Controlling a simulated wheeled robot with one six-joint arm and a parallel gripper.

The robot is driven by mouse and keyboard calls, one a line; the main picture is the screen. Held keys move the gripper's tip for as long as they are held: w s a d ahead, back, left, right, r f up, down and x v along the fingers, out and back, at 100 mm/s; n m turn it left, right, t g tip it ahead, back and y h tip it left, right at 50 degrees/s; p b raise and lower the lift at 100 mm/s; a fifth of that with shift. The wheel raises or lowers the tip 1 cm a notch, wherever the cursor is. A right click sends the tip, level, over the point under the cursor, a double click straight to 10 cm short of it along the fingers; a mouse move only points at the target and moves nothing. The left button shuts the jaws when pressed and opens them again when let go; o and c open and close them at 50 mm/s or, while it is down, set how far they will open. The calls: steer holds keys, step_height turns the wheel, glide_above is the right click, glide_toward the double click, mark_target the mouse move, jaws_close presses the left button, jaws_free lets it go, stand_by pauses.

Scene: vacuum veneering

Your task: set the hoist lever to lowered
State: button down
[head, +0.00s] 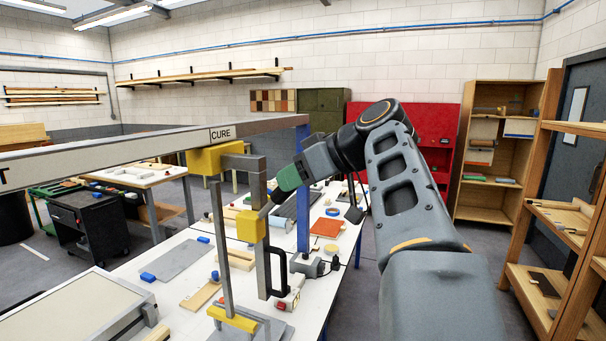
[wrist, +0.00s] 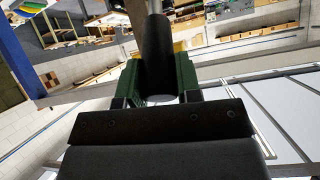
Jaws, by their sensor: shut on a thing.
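My gripper (head: 283,187) has green fingers and is beside the hoist, just above and right of its yellow block (head: 251,226). In the wrist view the fingers are shut on a dark round grip, which I take to be the hoist lever (wrist: 157,48). In the head view the lever is mostly hidden by the fingers, so its setting is unclear. The hoist hangs from a yellow trolley (head: 212,159) on the overhead beam (head: 150,146), near the "CURE" label.
The white table (head: 180,263) under the hoist carries a grey plate (head: 176,259), blue blocks, wood strips and an orange sheet (head: 327,228). A blue post (head: 303,215) stands just behind my gripper. A wooden shelf rack (head: 538,280) is at the right.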

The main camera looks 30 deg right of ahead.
steer(key=shift+w, duration=0.2)
stand_by(0.4)
steer(key=c, duration=1.2)
jaws_free()
steer(key=shift+w+a, duration=0.1)
steer(key=shift+o, duration=1)
steer(key=shift+w, duration=0.15)
steer(key=shift+o, duration=1)
steer(key=shift+s, duration=0.2)
steer(key=v, duration=1.3)
steer(key=shift+s+r, duration=0.15)
steer(key=shift+r, duration=0.2)
